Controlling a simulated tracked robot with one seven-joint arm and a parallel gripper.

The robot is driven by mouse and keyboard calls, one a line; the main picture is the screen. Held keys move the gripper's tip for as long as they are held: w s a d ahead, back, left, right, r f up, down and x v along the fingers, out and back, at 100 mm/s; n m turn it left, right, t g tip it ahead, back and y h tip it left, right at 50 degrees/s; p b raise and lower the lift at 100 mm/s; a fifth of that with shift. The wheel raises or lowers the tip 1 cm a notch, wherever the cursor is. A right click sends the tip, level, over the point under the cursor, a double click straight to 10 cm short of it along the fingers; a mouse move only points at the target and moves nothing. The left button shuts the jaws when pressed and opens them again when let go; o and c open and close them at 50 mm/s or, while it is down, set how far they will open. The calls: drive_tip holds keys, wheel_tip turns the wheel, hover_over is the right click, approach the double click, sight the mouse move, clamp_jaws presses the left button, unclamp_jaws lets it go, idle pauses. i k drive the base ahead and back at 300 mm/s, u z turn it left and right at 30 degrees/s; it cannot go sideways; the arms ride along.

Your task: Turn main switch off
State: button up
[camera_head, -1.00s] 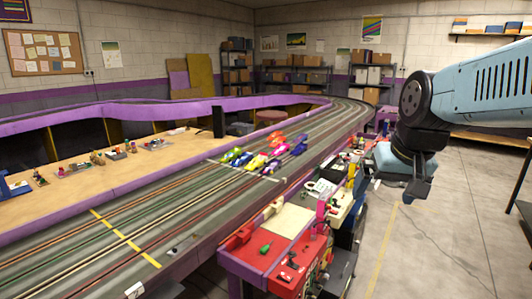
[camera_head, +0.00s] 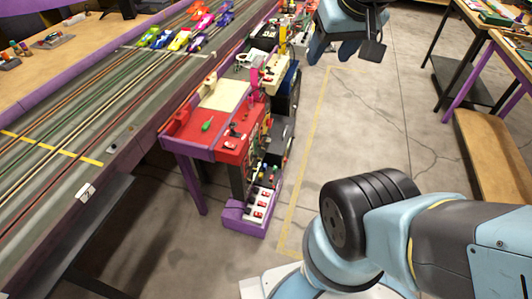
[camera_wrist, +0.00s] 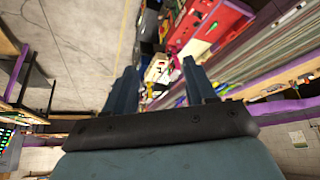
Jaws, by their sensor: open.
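My gripper (camera_head: 347,45) hangs at the top of the head view, right of the workbench by the track, with its fingers apart and nothing between them. In the wrist view my gripper (camera_wrist: 160,68) also shows open, its two fingers spread toward the bench. I cannot single out a main switch. A purple-edged box (camera_head: 238,219) on the floor at the bench's near end holds white panels with small red parts, too small to tell what they are. The red bench top (camera_head: 193,143) carries a green tool and other small items.
The slot track (camera_head: 110,120) with several toy cars (camera_head: 180,40) runs along the left. Concrete floor (camera_head: 350,140) with a yellow line is open right of the bench. Tables (camera_head: 507,50) and a wooden board (camera_head: 495,155) stand at the right.

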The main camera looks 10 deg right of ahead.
sight(268, 122)
drive_tip(key=z, duration=1.5)
drive_tip(key=i, duration=1.6)
drive_tip(key=u, duration=2.45)
